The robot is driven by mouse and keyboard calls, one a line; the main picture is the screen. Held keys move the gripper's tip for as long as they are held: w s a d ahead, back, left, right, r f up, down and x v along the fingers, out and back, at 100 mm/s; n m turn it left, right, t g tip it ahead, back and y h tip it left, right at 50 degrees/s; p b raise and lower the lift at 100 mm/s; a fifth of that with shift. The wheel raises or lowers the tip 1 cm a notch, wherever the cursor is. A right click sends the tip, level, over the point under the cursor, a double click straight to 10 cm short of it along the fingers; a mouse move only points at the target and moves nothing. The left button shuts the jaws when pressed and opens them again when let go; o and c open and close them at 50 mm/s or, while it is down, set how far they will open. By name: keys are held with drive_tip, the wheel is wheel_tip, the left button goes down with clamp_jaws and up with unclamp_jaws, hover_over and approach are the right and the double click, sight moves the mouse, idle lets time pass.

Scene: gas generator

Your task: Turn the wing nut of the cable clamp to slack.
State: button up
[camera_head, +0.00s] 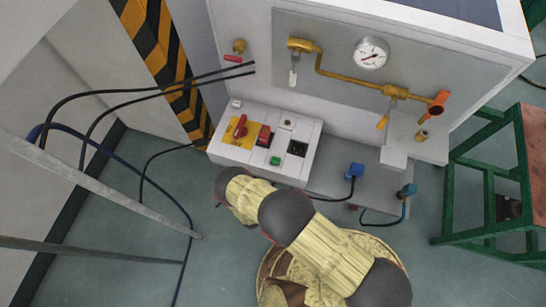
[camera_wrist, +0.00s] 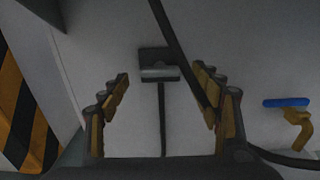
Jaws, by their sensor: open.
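In the wrist view, a small dark block with a pale grey crossbar (camera_wrist: 160,73) is fixed to the light wall, with a thin dark strip hanging below it. It looks like the cable clamp, but I cannot make out the wing nut's shape or angle. My gripper (camera_wrist: 163,92) is open, one finger on each side of this block and apart from it, with nothing held. A thick dark cable (camera_wrist: 178,45) runs diagonally past the block and behind the right finger. In the head view, my arm covers the lower middle and I cannot make out the gripper's fingers.
A brass valve with a blue handle (camera_wrist: 287,102) is to the right in the wrist view. A yellow-black striped post (camera_wrist: 22,115) is at left. The head view shows a control box (camera_head: 265,143), black cables (camera_head: 150,95), brass piping with a gauge (camera_head: 371,53), and a green-framed table (camera_head: 500,190).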

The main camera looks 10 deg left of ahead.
drive_tip(key=shift+w+d+b, duration=0.1)
drive_tip(key=shift+w+b, duration=0.2)
drive_tip(key=shift+w, duration=1.2)
drive_tip(key=shift+c, duration=0.6)
drive_tip(key=c, duration=1)
